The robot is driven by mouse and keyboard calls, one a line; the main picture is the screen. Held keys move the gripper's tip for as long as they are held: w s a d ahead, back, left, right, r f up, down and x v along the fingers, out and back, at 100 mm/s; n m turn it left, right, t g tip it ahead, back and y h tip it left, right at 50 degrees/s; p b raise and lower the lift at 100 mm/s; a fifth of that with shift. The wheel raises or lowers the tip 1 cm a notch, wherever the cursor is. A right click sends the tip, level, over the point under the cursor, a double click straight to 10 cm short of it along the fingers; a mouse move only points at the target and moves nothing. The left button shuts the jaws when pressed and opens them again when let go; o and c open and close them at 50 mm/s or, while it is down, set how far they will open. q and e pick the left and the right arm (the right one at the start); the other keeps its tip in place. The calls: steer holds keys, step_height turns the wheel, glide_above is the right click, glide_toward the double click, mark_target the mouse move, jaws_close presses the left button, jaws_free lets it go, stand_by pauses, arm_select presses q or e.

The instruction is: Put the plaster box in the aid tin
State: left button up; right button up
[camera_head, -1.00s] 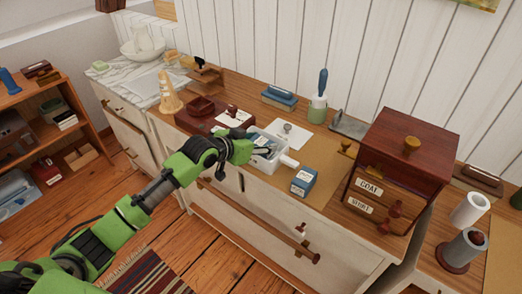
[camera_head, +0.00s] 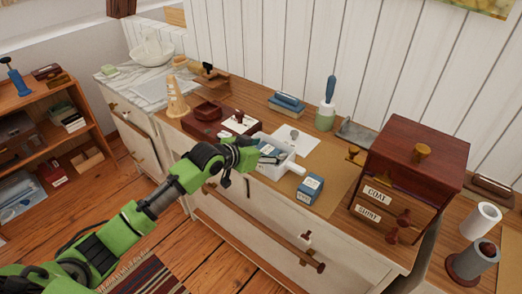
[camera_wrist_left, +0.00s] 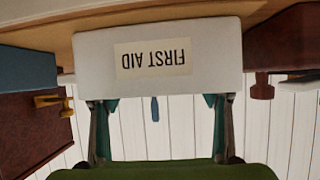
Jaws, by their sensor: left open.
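The white aid tin (camera_head: 293,171) stands open on the cabinet top, with grey-blue contents partly visible inside. Its FIRST AID label shows upside down on the tin (camera_wrist_left: 205,62) in the left wrist view. A small blue box with a white label (camera_head: 310,189), which looks like the plaster box, stands just right of the tin. A blue side of it (camera_wrist_left: 28,70) shows at the left of the wrist view. My left gripper (camera_head: 262,153) is at the tin's left end. Its fingers (camera_wrist_left: 159,103) are apart, with nothing visible held between them. My right gripper is out of view.
Blue books (camera_head: 286,102) and a green pot with a brush (camera_head: 325,115) stand behind. A wooden drawer chest (camera_head: 410,165) blocks the right. Brown mat is bare beside the blue box.

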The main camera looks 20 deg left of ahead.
arm_select(q)
steer(key=v, duration=1.2)
steer(key=s+d+f+g+y, duration=0.25)
steer(key=s+d+f, duration=0.25)
steer(key=s+f, duration=0.8)
steer(key=s+a+f+n+g+y, duration=0.1)
steer(key=s+f+g, duration=0.2)
steer(key=s, duration=0.6)
steer(key=s+a+f+n+g+y, duration=0.1)
steer(key=s+f+n+g, duration=0.15)
steer(key=s, duration=0.75)
step_height(320, 180, down, 25)
steer(key=m+g, duration=0.1)
steer(key=s+a+f+g, duration=0.1)
steer(key=s+a+f, duration=0.1)
steer(key=s+f, duration=1.5)
steer(key=shift+s+a+f, duration=0.15)
steer(key=shift+s+a, duration=0.2)
steer(key=shift+s, duration=0.4)
